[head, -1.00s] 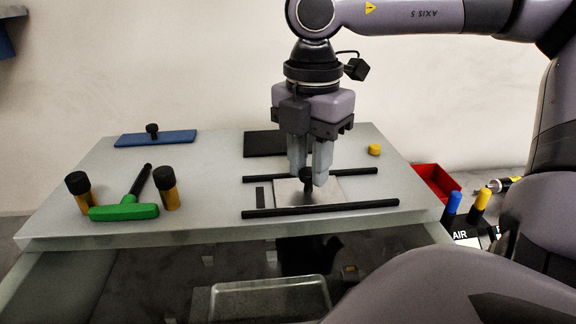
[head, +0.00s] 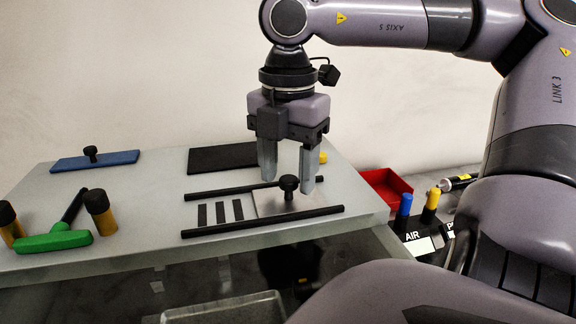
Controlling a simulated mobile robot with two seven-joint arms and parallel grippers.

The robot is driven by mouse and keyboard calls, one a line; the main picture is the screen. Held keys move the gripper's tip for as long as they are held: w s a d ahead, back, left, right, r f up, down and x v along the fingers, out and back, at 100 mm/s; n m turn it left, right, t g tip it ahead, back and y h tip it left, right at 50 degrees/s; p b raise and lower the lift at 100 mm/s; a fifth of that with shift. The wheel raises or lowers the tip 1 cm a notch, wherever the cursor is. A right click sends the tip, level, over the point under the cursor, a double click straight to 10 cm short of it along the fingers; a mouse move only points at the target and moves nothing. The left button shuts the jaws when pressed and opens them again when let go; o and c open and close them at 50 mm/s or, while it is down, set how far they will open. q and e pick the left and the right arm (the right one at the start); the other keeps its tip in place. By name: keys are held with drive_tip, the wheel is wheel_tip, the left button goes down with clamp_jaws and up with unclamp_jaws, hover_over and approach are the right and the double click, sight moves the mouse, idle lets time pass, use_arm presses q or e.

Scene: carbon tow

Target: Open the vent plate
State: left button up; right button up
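The vent plate (head: 268,203) is a light metal plate with a black knob (head: 289,185), lying between two black rails (head: 265,221) on the grey table. Several dark slots (head: 220,211) show uncovered to the left of the plate. My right gripper (head: 290,183) is above the plate, its two fingers spread on either side of the knob, with a visible gap to the knob. My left gripper is not in view.
A blue plate with a knob (head: 95,161), a green-handled tool (head: 54,239) and two yellow-black cylinders (head: 101,214) are on the left. A black plate (head: 223,157) lies behind the rails. A red bin (head: 386,190) and blue and yellow handles (head: 431,206) are at right.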

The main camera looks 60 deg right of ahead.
sight(288, 178)
wheel_tip(288, 178, up, 7)
drive_tip(key=shift+r, duration=0.1)
idle(0.5)
idle(0.5)
